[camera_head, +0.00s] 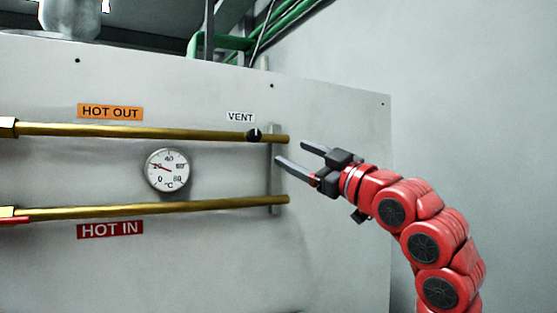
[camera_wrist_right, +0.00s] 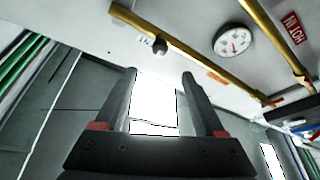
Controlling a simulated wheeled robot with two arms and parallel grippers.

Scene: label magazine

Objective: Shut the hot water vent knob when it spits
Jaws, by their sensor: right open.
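The vent knob (camera_head: 254,135) is a small black knob with a white mark, on the upper brass pipe (camera_head: 180,133) below the VENT label (camera_head: 240,117). It also shows in the right wrist view as a dark knob (camera_wrist_right: 160,46) on the pipe, above and beyond the fingers. My right gripper (camera_head: 290,154) is open and empty, to the right of the knob and a little lower, apart from it. No water or spray shows at the knob. My left gripper is not in view.
A lower brass pipe (camera_head: 160,209) runs above the HOT IN label (camera_head: 110,230). A round temperature gauge (camera_head: 167,170) sits between the pipes. A vertical grey bracket (camera_head: 275,180) joins the pipe ends near my right fingers. The panel's right part is bare.

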